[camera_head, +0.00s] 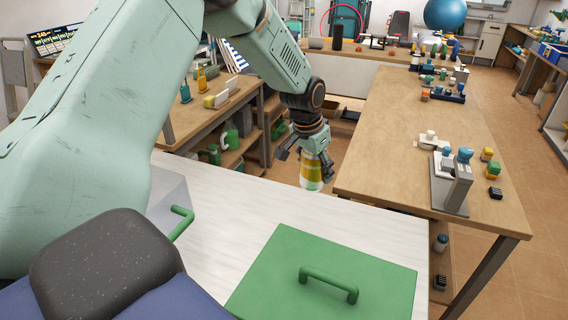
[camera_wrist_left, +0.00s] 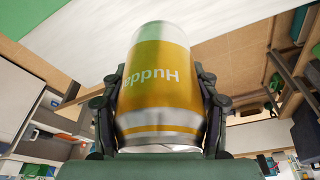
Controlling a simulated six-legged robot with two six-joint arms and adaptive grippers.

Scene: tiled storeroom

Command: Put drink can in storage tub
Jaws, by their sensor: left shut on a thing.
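The drink can (camera_head: 312,181), yellow and white with some green, is held between the fingers of my left gripper (camera_head: 307,163). It hangs in the air past the far edge of the white tabletop. In the left wrist view the can (camera_wrist_left: 160,83) fills the middle, with a finger on each side. A pale, see-through tub (camera_head: 168,193) with a green handle (camera_head: 182,222) stands at the left of the white table, mostly hidden behind my arm. A green lid (camera_head: 275,278) with a handle lies flat on the white table at front. My right gripper is not in view.
The white tabletop (camera_head: 235,210) is bare between tub and lid. A wooden workbench (camera_head: 390,160) with a grey device (camera_head: 450,185) and small items stands at right. Another wooden table (camera_head: 185,118) with bottles stands behind, at left. Tiled floor lies at far right.

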